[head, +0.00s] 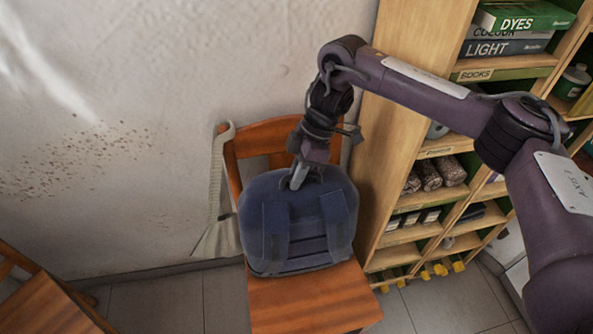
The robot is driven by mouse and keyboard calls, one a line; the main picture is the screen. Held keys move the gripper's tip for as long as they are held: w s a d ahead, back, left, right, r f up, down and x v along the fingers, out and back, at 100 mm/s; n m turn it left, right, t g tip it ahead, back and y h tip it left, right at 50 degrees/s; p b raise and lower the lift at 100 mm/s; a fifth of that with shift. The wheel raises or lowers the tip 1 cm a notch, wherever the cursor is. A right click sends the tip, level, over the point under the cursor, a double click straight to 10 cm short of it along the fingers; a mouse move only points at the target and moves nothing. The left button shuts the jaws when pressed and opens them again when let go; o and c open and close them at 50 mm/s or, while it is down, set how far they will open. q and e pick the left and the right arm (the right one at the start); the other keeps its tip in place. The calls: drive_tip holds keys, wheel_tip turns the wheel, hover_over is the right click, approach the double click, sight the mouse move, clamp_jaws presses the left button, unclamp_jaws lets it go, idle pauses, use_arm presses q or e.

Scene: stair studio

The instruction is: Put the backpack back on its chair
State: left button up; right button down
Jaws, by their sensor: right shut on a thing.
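The blue backpack (332,222) is upright over the seat of the wooden chair (300,302), in front of its backrest. Its straps face me. I cannot tell for sure whether its bottom touches the seat. My right gripper (299,178) points down at the top of the backpack and is shut on it. The exact spot of the grip is partly hidden by the fingers. The chair's backrest (262,135) shows above and to the left of the backpack. My left gripper is not in view.
A wooden shelf unit (387,130) with books, jars and rolls stands right of the chair. A light cloth strap or bag (218,205) hangs on the backrest's left corner. Another wooden piece of furniture (45,305) is at lower left. A wall is behind; tiled floor (200,300) is clear left of the chair.

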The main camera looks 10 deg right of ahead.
drive_tip(key=shift+r, duration=0.1)
drive_tip(key=c, duration=1.9)
unclamp_jaws()
drive_tip(key=shift+f, duration=0.2)
drive_tip(key=o, duration=0.4)
drive_tip(key=shift+o, duration=0.2)
drive_tip(key=p+v, duration=0.1)
drive_tip(key=v, duration=0.6)
drive_tip(key=shift+r, duration=0.35)
drive_tip(key=shift+s+d+f, duration=0.1)
